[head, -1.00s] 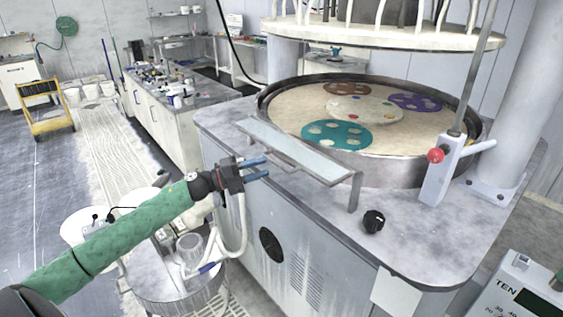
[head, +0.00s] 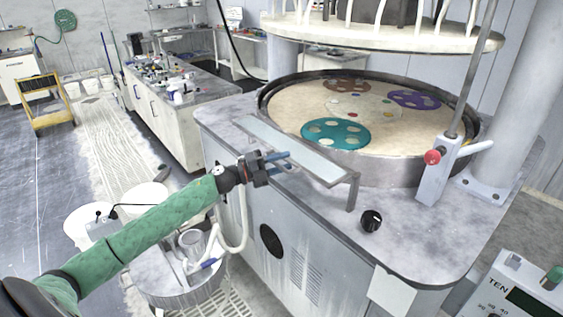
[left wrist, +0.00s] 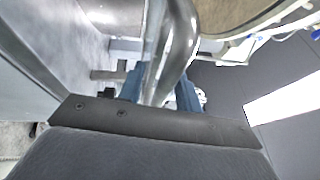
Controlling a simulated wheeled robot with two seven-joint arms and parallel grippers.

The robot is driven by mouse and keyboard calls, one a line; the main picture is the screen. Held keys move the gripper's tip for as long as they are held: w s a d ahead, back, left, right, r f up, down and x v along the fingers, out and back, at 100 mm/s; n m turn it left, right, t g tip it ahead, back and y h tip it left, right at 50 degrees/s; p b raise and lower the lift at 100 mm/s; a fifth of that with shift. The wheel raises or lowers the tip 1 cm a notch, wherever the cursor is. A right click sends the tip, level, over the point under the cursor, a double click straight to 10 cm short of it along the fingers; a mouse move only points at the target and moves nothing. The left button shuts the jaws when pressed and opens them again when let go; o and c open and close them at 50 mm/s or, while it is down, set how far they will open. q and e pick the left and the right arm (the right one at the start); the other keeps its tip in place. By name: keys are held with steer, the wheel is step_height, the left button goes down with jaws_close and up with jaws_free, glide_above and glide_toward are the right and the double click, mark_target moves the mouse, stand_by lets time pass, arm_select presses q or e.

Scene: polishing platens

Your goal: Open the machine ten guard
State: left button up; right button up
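The guard (head: 305,157) is a long pale flat panel on short legs, lying along the front of the round polishing platen (head: 420,133). It is down. My left gripper (head: 282,161) is at the guard's front long edge, near its middle, with its blue fingers apart. In the left wrist view, a shiny metal bar or edge of the guard (left wrist: 172,50) runs between the two fingers (left wrist: 160,92). Whether the fingers touch it, I cannot tell. My right gripper is not in view.
A box labelled TEN (head: 525,290) stands at the bottom right. A black knob (head: 371,220) is on the machine top, and a post with a red ball (head: 433,157) stands right of the guard. A drum with hoses (head: 175,275) stands below my left arm.

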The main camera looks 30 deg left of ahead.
arm_select(q)
jaws_close()
step_height(320, 180, up, 3)
steer(key=shift+w+r, duration=0.1)
steer(key=shift+w, duration=0.05)
stand_by(0.4)
jaws_free()
steer(key=shift+w, duration=0.1)
